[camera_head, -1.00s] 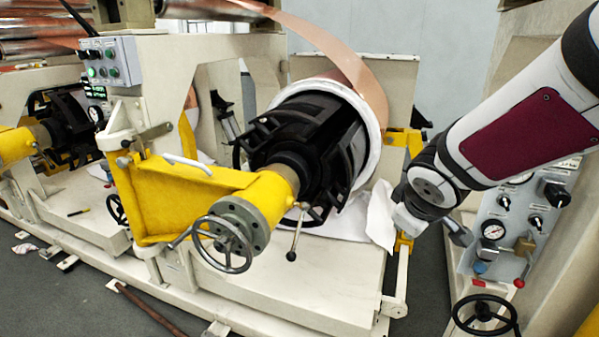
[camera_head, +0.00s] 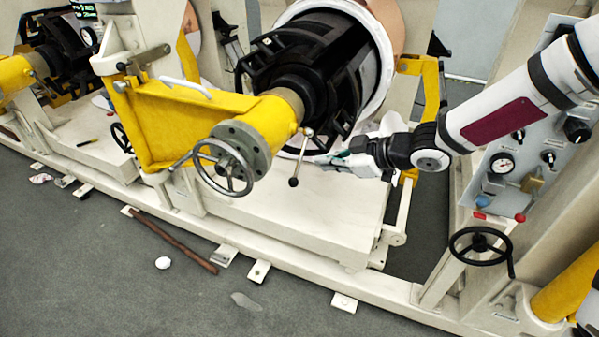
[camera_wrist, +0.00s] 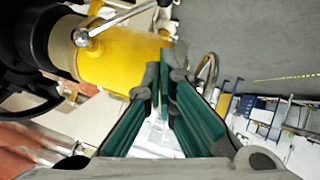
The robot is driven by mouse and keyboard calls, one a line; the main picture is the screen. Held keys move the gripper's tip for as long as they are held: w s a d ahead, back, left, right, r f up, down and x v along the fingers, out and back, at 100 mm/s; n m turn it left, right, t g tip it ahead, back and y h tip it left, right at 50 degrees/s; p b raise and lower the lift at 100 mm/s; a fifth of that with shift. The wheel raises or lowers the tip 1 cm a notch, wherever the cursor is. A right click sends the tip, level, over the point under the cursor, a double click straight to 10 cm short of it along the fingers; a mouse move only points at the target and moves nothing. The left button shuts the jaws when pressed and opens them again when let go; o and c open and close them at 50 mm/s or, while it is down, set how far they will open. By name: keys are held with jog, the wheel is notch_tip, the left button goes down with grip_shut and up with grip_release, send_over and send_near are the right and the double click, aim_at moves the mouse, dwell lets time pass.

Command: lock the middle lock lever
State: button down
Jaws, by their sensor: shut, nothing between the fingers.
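The lock lever (camera_head: 300,157), a thin metal rod with a dark ball at its lower end, hangs from the side of the yellow cylindrical arm end (camera_head: 272,119). It looks like the middle lock lever. In the wrist view the shiny lever (camera_wrist: 118,18) crosses the top, at its pivot on the yellow cylinder (camera_wrist: 118,58). My gripper (camera_head: 326,160) is just right of the lever in the head view, apart from it as far as I can tell. In the wrist view my gripper (camera_wrist: 165,72) has its green-padded fingers together, with nothing between them.
A spoked handwheel (camera_head: 222,167) sits at the front of the yellow arm. The black roll core (camera_head: 318,60) is close behind the lever. A control panel (camera_head: 515,150) with gauges and a black handwheel (camera_head: 480,246) stand at the right.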

dwell(0.3)
jog(key=b, duration=0.3)
send_over(297, 173)
jog(key=s, duration=0.4)
notch_tip(297, 173, down, 6)
jog(key=shift+w+d+f+b, duration=0.15)
jog(key=shift+f+b, duration=0.05)
jog(key=shift+f, duration=0.3)
jog(key=shift+w+d+f+b, duration=0.1)
jog(key=shift+w+f+b, duration=0.05)
jog(key=shift+f, duration=0.3)
jog(key=shift+w+a+f, duration=0.1)
jog(key=shift+w+f, duration=0.15)
jog(key=shift+f, duration=0.35)
jog(key=shift+f+b, duration=0.15)
jog(key=shift+b, duration=0.15)
